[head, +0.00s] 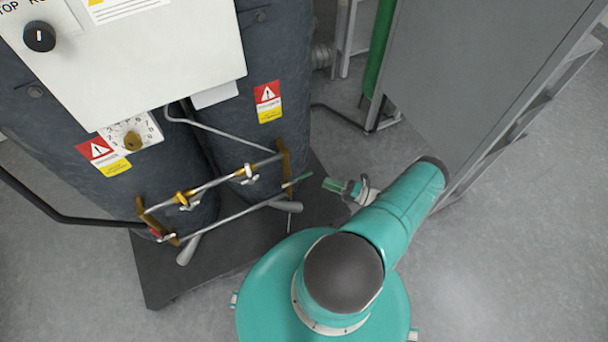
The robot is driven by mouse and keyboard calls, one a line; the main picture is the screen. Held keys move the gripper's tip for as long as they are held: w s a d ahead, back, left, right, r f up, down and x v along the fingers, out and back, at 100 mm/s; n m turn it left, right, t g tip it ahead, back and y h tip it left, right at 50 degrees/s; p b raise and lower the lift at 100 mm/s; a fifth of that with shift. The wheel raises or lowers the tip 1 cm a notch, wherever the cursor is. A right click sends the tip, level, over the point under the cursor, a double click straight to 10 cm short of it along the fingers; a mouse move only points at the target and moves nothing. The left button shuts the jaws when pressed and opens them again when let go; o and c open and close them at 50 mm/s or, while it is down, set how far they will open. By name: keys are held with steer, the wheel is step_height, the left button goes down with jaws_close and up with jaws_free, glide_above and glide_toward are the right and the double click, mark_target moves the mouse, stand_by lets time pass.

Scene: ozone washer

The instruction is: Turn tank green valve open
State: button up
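The green valve handle (297,181) is a thin green lever at the right end of the lower metal pipe, low in front of the right dark tank (270,60). My gripper (338,186), small with green-tipped fingers, is just right of the handle in the picture.
Yellow brackets and silver-handled valves (187,198) sit along the upper pipe. A white control panel (150,60) hangs over the tanks. A large grey cabinet (470,70) stands close behind my arm on the right. A dark base plate (150,265) lies under the tanks. Grey floor is clear at the lower right.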

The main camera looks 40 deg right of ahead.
mark_target(305, 174)
steer(key=x, duration=1)
steer(key=shift+c, duration=0.5)
jaws_close()
